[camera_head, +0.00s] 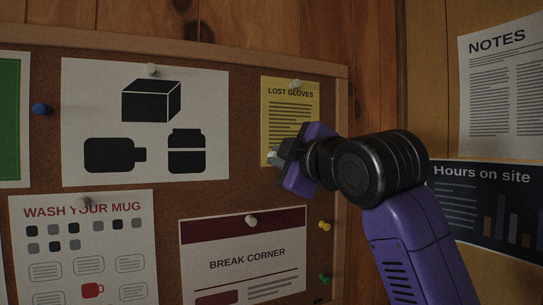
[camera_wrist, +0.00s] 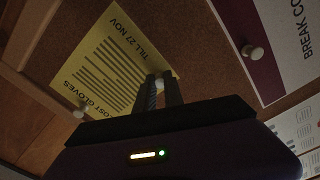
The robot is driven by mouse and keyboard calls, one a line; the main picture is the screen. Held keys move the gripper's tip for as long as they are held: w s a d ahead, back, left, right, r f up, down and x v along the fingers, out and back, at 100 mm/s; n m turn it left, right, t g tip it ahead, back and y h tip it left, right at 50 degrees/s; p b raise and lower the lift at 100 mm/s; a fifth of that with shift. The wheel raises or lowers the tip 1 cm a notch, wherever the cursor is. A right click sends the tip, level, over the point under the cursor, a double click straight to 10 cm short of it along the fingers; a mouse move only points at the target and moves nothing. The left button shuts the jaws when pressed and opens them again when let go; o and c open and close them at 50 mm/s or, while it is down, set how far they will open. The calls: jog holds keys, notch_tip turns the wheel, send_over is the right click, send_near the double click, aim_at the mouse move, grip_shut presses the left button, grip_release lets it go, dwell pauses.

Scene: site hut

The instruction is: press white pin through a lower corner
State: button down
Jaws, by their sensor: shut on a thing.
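The yellow "LOST GLOVES" sheet (camera_head: 283,120) hangs on the cork board, held at its top by a white pin (camera_head: 295,84). It also shows in the wrist view (camera_wrist: 105,68), turned by the camera angle. My gripper (camera_head: 277,157) is at the sheet's lower left corner, shut on another white pin (camera_head: 272,154). In the wrist view my fingers (camera_wrist: 161,92) point at that corner, with the held pin (camera_wrist: 159,84) between their tips. Whether its point is in the paper cannot be told. My gripper hides the sheet's lower part in the head view.
A drawing sheet (camera_head: 145,85) hangs left of the yellow sheet. The "BREAK CORNER" sheet (camera_head: 247,260) hangs below, with its own white pin (camera_head: 251,220). Yellow (camera_head: 324,226) and green (camera_head: 324,279) pins stand in bare cork nearby. The board's wooden frame (camera_head: 345,105) runs close on the right.

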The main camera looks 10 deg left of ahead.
jog(key=c, duration=1.4)
grip_release()
jog(key=shift+o, duration=0.2)
jog(key=shift+s, duration=0.1)
